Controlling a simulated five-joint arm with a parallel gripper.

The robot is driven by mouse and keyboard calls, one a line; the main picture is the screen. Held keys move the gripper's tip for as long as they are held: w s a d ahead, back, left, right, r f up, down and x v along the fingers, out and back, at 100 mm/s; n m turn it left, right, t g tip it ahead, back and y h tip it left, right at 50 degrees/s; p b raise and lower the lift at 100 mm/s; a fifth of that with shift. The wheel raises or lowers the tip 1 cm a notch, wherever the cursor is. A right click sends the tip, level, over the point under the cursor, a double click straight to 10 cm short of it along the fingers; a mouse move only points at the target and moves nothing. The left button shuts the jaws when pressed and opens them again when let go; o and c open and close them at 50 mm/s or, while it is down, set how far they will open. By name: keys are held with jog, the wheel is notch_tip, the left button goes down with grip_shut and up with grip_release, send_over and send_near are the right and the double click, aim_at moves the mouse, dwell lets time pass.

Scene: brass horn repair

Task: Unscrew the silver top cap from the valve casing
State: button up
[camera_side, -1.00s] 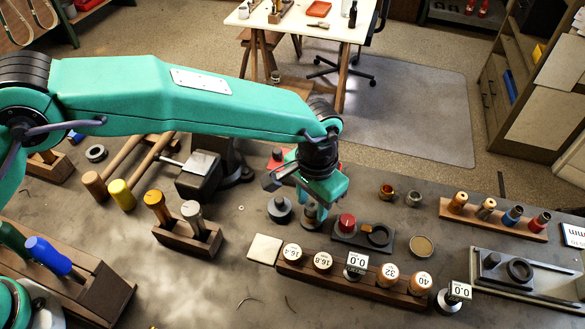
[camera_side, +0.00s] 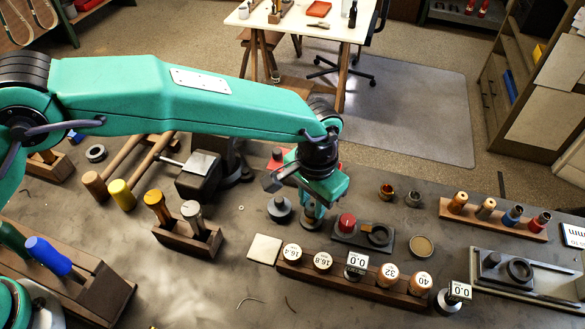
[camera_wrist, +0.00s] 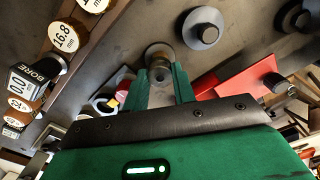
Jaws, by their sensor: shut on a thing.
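My gripper (camera_side: 312,206) points down over the workbench, its fingers closed around the top of a short upright grey metal cylinder, the valve casing (camera_side: 311,224). In the side view the cap is mostly hidden by the gripper. The seam between cap and casing cannot be made out.
A dark round-based post (camera_side: 279,208) stands close on the left. A dark block with a red knob (camera_side: 346,222) and ring stands close on the right. A wooden rack of labelled gauges (camera_side: 340,278) lies in front, beside a pale square pad (camera_side: 265,249).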

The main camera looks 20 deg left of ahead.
jog(key=shift+n, duration=1.8)
jog(key=shift+n, duration=2)
jog(key=shift+n, duration=2)
jog(key=shift+n, duration=2)
